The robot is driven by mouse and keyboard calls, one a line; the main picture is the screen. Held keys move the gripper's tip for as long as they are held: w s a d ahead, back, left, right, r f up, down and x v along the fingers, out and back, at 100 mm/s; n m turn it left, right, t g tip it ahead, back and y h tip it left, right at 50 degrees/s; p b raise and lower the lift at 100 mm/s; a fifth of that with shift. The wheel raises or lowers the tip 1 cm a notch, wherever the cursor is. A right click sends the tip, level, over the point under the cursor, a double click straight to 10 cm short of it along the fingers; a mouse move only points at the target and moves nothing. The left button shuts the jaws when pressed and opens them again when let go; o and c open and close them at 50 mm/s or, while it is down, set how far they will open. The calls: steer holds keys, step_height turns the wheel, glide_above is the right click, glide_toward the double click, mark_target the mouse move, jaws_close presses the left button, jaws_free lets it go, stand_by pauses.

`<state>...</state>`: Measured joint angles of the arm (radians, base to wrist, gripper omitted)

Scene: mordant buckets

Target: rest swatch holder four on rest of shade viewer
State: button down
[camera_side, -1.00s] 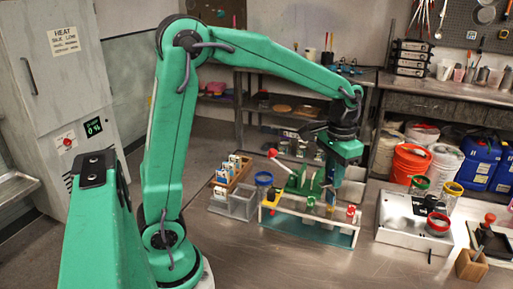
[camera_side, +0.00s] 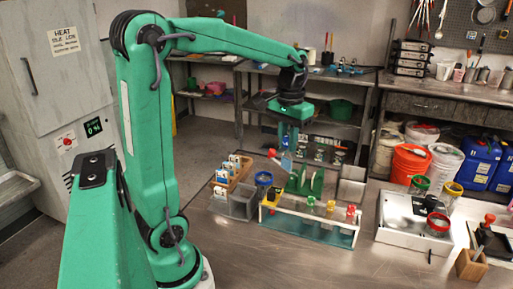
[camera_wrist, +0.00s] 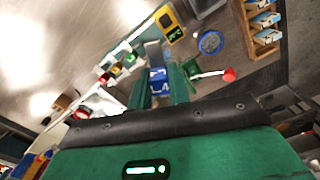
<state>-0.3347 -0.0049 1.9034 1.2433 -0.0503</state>
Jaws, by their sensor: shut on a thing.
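My gripper (camera_side: 287,139) is above the bench, over the green stand with the red-knobbed lever. It is shut on swatch holder four (camera_wrist: 158,85), a blue piece with a white 4 on its face. In the side view the holder (camera_side: 286,145) is small at the fingertips, clear of the bench. A yellow block with dark windows (camera_side: 272,197) stands left of the green stand and also shows at the top of the wrist view (camera_wrist: 170,24). It may be the shade viewer, but I cannot tell for certain.
A wooden rack (camera_wrist: 252,40) with several blue-and-white holders stands at the left, beside a grey tray (camera_side: 238,206) and a blue-rimmed cup (camera_side: 264,179). A long rack (camera_side: 312,226) with coloured caps lies in front. A white box (camera_side: 396,237) is at right.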

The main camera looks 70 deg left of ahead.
mark_target(232, 199)
steer(key=s+a+n, duration=0.5)
steer(key=s+a, duration=0.3)
steer(key=s, duration=0.2)
step_height(232, 199, down, 6)
steer(key=shift+w+d+r, duration=0.1)
steer(key=shift+w+r, duration=0.05)
steer(key=shift+r, duration=0.05)
steer(key=shift+f, duration=0.3)
step_height(232, 199, down, 10)
stand_by(1.8)
steer(key=shift+f, duration=0.1)
steer(key=c, duration=1.2)
jaws_free()
steer(key=shift+c, duration=0.2)
